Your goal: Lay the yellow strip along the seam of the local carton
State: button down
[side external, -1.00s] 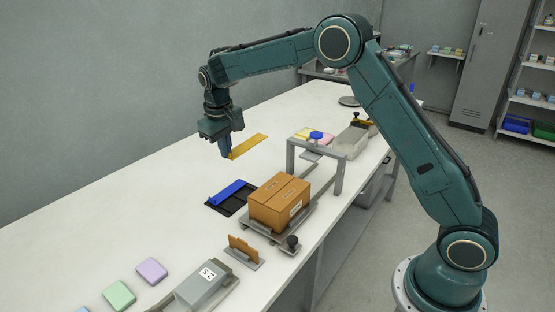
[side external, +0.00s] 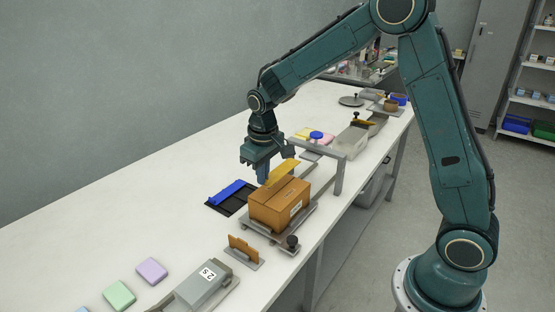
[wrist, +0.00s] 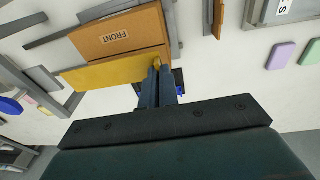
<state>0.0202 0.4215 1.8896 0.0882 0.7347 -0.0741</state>
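The local carton (side external: 280,204) is a brown box with a label, sitting on a grey fixture on the bench. In the wrist view the carton (wrist: 118,36) shows the word FRONT. The yellow strip (side external: 284,171) is held by one end in my gripper (side external: 263,181), just above the carton's far edge. In the wrist view the strip (wrist: 105,75) reaches left from my fingertips (wrist: 157,70) and overlaps the carton's lower edge there. My gripper is shut on the strip's end. I cannot tell whether the strip touches the carton.
A grey frame (side external: 340,170) stands close behind the carton on the right. A black pad with a blue bar (side external: 229,191) lies left of the carton. A small brown plate on a stand (side external: 244,248) and a black knob (side external: 292,242) are in front.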

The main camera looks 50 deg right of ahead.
aim_at(264, 203)
jog(key=shift+f, duration=0.2)
jog(key=shift+f, duration=1.8)
jog(key=shift+f, duration=0.85)
dwell(1.1)
jog(key=c, duration=1.6)
grip_release()
jog(key=o, duration=0.5)
jog(key=shift+r, duration=0.1)
